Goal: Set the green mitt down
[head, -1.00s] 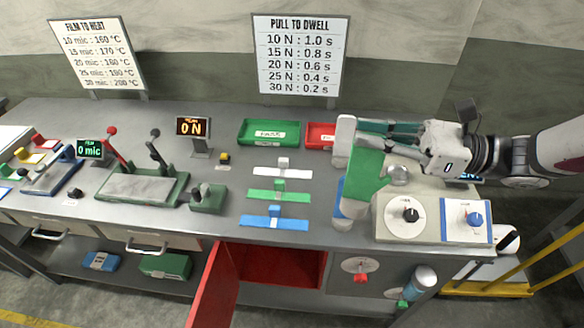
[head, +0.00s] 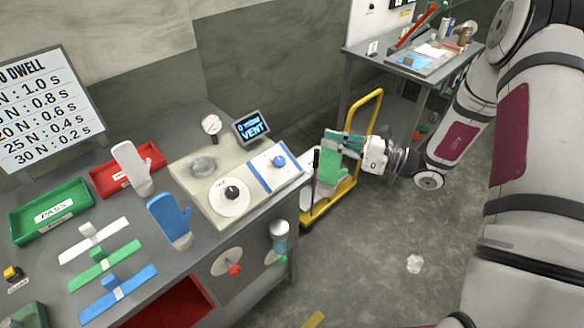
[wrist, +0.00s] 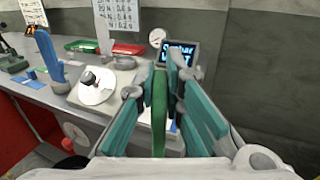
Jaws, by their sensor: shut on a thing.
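The green mitt (head: 330,165) is held upright in my gripper (head: 345,142), to the right of the bench's right end and in front of the yellow cart. In the wrist view the mitt (wrist: 159,115) shows edge-on as a thin green strip between the teal fingers of my gripper (wrist: 165,80), which are shut on it. A white mitt (head: 133,167) and a blue mitt (head: 171,220) stand upright on the bench. Whether the green mitt's lower end touches the cart cannot be told.
The grey bench (head: 75,215) carries a green PASS tray (head: 48,212), a red tray (head: 110,178) and a beige dial panel (head: 215,205). A yellow cart (head: 345,190) stands beyond its right end. Another table (head: 385,55) is at the back. A crumpled white piece (head: 414,264) lies on open floor.

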